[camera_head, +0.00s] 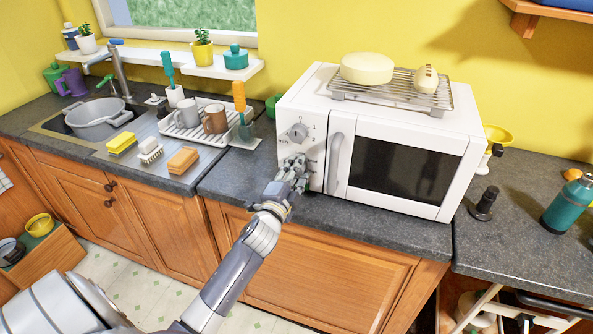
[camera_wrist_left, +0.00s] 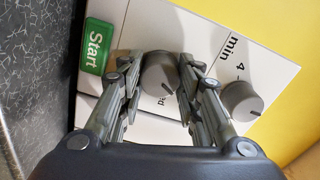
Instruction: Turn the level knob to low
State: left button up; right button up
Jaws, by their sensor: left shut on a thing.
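The white microwave (camera_head: 343,117) stands on the dark counter, its control panel on the left of its door. My left gripper (camera_head: 296,169) is at the lower part of that panel and hides the lower knob in the head view. In the left wrist view, the grey level knob (camera_wrist_left: 160,73) sits between the two fingers of my left gripper (camera_wrist_left: 157,66), which is shut on it. The printing around this knob is mostly covered by the fingers. The upper knob (camera_head: 297,131) is free; it also shows in the left wrist view (camera_wrist_left: 241,101), beside the right finger. My right gripper is not in view.
A green Start button (camera_wrist_left: 96,46) is left of the fingers in the left wrist view. The door handle (camera_head: 335,161) is close on the right of my left gripper. A wire rack (camera_head: 437,101) with a pale round block (camera_head: 367,68) lies on the microwave.

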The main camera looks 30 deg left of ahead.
pick_arm(q)
jog(key=n+p, duration=0.1)
jog(key=n, duration=0.4)
jog(key=shift+n, duration=0.3)
dwell(0.4)
jog(key=o, duration=1)
jog(key=shift+o, duration=0.2)
jog(key=v, duration=1.2)
